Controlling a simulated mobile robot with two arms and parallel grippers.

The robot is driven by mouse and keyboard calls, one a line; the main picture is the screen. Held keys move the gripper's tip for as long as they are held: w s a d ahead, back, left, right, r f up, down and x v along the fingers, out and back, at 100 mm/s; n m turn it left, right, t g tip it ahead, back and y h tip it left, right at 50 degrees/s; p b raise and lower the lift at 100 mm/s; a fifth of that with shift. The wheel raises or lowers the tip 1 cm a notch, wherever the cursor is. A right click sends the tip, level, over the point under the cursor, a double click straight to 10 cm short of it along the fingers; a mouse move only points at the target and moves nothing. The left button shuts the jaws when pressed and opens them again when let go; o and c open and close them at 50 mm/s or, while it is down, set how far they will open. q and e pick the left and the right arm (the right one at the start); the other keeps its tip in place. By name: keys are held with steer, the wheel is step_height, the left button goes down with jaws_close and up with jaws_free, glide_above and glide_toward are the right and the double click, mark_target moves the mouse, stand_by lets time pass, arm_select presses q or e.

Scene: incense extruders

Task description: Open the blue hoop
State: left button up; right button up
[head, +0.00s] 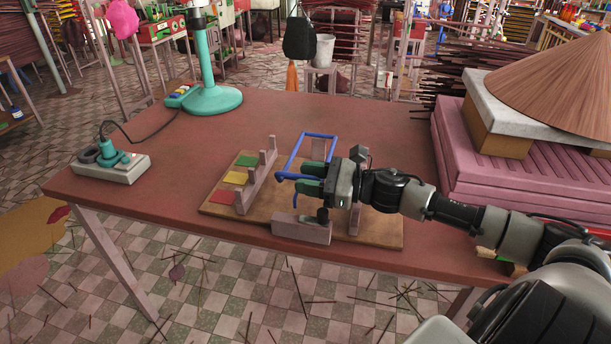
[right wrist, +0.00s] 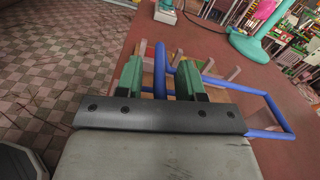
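The blue hoop (head: 291,154) is a thin rectangular frame standing tilted over the wooden board (head: 225,212) on the table. My right gripper (head: 309,178) reaches in from the right, low over the board. Its two green fingers are apart, one on each side of a blue bar of the hoop. In the right wrist view, the blue bar (right wrist: 160,72) runs between the spread fingers, with a gap to each. The rest of the hoop extends to the right there (right wrist: 285,115). My left gripper is not in view.
Pinkish blocks stand on the board, one at its front (head: 300,232). Red, yellow and green pads (head: 236,178) lie at its left. A grey switch box (head: 112,167) and a teal stand (head: 212,98) are further left. A pink stack (head: 470,160) is at right.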

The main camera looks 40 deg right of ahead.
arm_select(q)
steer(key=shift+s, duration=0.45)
arm_select(e)
steer(key=shift+w+a, duration=0.2)
steer(key=shift+a, duration=0.05)
jaws_close()
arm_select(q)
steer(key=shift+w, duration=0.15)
arm_select(e)
steer(key=shift+f, duration=0.1)
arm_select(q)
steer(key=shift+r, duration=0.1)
